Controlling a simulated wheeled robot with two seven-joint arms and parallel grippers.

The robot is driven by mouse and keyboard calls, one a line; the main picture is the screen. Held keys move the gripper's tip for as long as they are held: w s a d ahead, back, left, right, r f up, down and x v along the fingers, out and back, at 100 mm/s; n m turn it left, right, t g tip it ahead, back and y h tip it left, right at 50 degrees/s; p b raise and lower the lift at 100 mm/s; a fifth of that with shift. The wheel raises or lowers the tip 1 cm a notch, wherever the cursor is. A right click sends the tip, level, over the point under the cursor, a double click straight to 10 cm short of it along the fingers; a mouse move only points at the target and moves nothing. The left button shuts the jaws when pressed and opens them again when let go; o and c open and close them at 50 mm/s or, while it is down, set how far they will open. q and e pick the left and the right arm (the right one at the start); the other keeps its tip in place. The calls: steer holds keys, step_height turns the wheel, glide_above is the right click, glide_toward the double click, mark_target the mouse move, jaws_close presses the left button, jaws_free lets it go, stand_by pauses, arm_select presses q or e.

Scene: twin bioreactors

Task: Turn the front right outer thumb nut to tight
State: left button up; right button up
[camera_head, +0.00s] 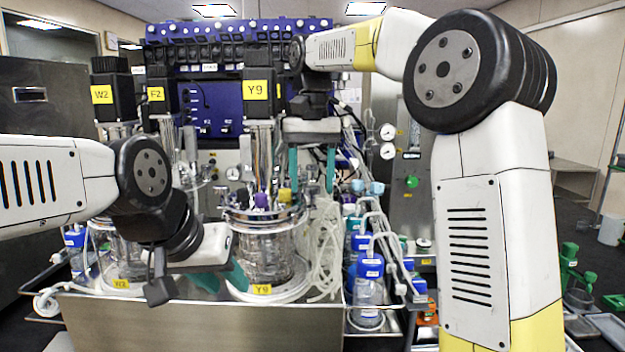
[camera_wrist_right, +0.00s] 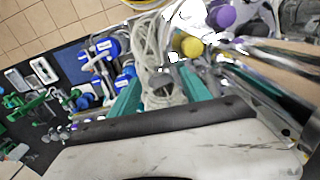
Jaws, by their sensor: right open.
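The glass vessel (camera_head: 268,250) labelled Y9 stands at the front of the steel bench, with a metal head plate (camera_head: 264,216) on top. Purple and yellow caps sit on that plate. The front right outer thumb nut is too small to pick out among the fittings. My right gripper (camera_head: 312,172) points down above the right side of the head plate, its teal fingers apart and nothing between them. In the right wrist view, its fingers (camera_wrist_right: 163,95) are spread before the tubing and yellow cap (camera_wrist_right: 190,46). My left gripper (camera_head: 222,279) is low at the vessel's front left, fingers apart.
A second vessel (camera_head: 125,255) stands at left, partly hidden by my left arm. A black motor labelled Y9 (camera_head: 259,95) rises over the near vessel. Clear tubing (camera_head: 322,245) hangs right of it, beside blue-capped bottles (camera_head: 369,290). The bench front (camera_head: 200,325) is bare.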

mark_target(312, 186)
step_height(312, 186, up, 7)
steer(key=shift+f, duration=0.2)
steer(key=shift+r, duration=0.6)
steer(key=shift+d, duration=0.15)
steer(key=s+d+f+t+y, duration=0.25)
steer(key=s+d+f, duration=0.35)
steer(key=s+d, duration=0.35)
steer(key=s+d+f+n+t, duration=0.1)
steer(key=s+d+f+t, duration=0.2)
steer(key=s+f, duration=0.7)
step_height(312, 186, down, 2)
steer(key=shift+s+d+f+t, duration=0.2)
steer(key=shift+d+t, duration=0.15)
steer(key=shift+d, duration=0.65)
